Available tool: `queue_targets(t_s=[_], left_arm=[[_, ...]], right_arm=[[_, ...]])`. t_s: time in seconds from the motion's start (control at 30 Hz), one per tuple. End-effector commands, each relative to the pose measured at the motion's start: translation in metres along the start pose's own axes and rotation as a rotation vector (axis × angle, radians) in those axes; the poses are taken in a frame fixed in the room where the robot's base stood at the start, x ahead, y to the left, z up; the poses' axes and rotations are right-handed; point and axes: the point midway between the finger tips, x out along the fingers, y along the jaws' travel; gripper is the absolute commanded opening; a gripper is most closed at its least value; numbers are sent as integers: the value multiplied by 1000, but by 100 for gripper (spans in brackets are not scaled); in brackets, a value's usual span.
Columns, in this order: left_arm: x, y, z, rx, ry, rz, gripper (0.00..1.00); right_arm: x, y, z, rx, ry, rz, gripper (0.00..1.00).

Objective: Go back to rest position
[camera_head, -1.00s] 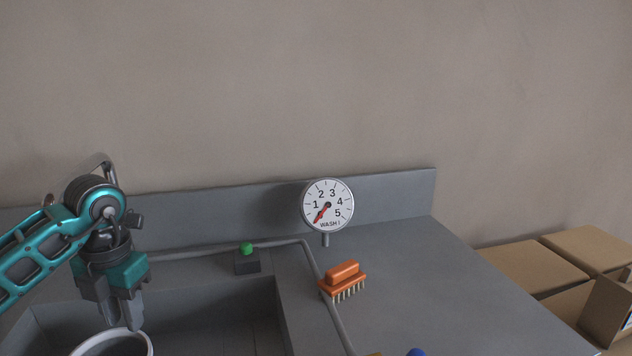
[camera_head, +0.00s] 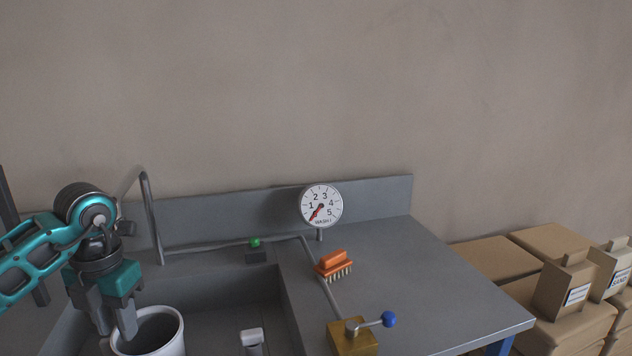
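My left gripper (camera_head: 115,332) is at the lower left of the head view, pointing down. Its two fingers are apart, with a gap between them. A white bucket (camera_head: 176,335) stands in the sink below and to the right of the gripper. The right finger overlaps the bucket's left rim in the picture; I cannot tell whether it touches. The bucket's lower part is cut off by the frame. My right gripper is not in view.
The grey sink counter (camera_head: 430,280) holds an orange brush (camera_head: 334,262), a round gauge (camera_head: 321,205), a green button (camera_head: 255,242) and a brass valve with a blue-knobbed lever (camera_head: 388,319). A bent tap pipe (camera_head: 150,210) rises behind the gripper. Cardboard boxes (camera_head: 495,258) are at the right.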

Motion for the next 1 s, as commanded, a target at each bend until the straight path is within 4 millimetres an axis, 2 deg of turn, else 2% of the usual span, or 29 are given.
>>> queue_targets(t_s=[0.03, 0.13, 0.23, 0.33, 0.4, 0.5, 0.57, 0.67, 0.7, 0.8, 0.9, 1.0], left_arm=[[13, -36, 4, 67, -41, -118, 33], [20, -93, 8, 147, -126, -338, 33], [16, -152, 7, 196, -211, -581, 33], [-3, -206, 1, 201, -300, -851, 33], [-23, -237, -3, 172, -363, -1046, 33], [-58, -265, -6, 77, -450, -1316, 33], [-80, -273, -6, -10, -497, -1468, 33], [-111, -270, -2, -202, -570, -1696, 33], [-121, -264, 0, -297, -597, -1776, 33], [-135, -240, 9, -571, -650, -1939, 33], [-131, -208, 18, -893, -682, -2042, 33], [-109, -173, 22, -1251, -689, -2070, 33]], right_arm=[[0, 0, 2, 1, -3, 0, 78], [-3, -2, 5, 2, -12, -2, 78], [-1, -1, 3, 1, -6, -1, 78], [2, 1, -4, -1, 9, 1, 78], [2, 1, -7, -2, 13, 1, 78], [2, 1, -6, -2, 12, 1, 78], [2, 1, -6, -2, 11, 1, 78], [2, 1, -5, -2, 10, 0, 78], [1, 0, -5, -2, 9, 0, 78], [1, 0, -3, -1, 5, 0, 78], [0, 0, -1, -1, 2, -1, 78], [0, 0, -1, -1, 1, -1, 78]])
